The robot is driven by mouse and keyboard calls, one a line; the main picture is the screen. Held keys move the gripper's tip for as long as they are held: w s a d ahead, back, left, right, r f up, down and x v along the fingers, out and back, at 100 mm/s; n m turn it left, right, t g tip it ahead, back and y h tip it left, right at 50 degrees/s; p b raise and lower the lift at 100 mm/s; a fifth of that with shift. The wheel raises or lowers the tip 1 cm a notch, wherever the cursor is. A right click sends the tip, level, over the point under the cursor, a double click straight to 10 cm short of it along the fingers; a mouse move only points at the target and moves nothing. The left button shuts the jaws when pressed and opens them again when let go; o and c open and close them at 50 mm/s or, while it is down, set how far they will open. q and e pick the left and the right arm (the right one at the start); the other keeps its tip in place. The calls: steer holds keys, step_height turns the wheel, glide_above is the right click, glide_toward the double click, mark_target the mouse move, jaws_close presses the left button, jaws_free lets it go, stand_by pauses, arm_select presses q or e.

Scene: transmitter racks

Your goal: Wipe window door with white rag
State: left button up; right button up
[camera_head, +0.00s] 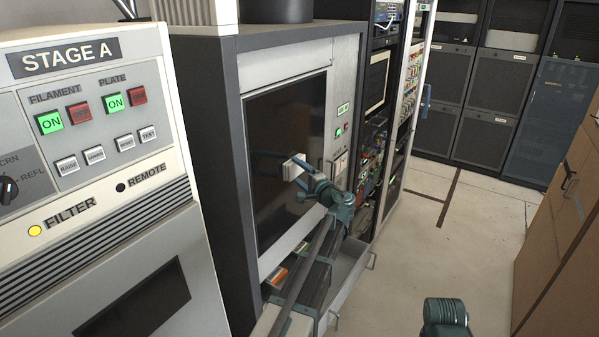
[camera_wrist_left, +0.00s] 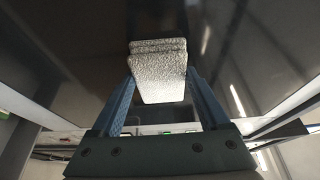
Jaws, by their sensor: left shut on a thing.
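The white rag (camera_head: 295,167) is a small, thick folded block in front of the window door (camera_head: 282,125), a dark glass panel in a light metal frame on the grey cabinet. My left gripper (camera_head: 285,164) is shut on the rag. In the left wrist view, the rag (camera_wrist_left: 160,78) sits between the blue fingers of the gripper (camera_wrist_left: 160,95), with the dark glass behind it. The rag is at or very near the glass; I cannot tell whether it touches. My right gripper is out of view.
An open drawer (camera_head: 350,268) juts out below the window door, under my left arm. The STAGE A panel (camera_head: 95,110) stands close on the left. Equipment racks (camera_head: 500,75) line the back. Brown cabinets (camera_head: 565,220) stand right. The floor (camera_head: 455,235) between is clear.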

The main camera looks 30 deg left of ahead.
mark_target(289, 175)
arm_select(q)
steer(key=shift+s+a, duration=0.15)
steer(key=shift+s, duration=0.7)
steer(key=shift+s+a, duration=0.1)
steer(key=shift+s, duration=0.7)
steer(key=shift+s, duration=0.1)
steer(key=shift+s+a, duration=0.1)
steer(key=shift+s, duration=1.65)
steer(key=shift+d, duration=0.55)
steer(key=shift+s+d, duration=0.15)
steer(key=shift+d, duration=2.35)
steer(key=shift+d, duration=0.1)
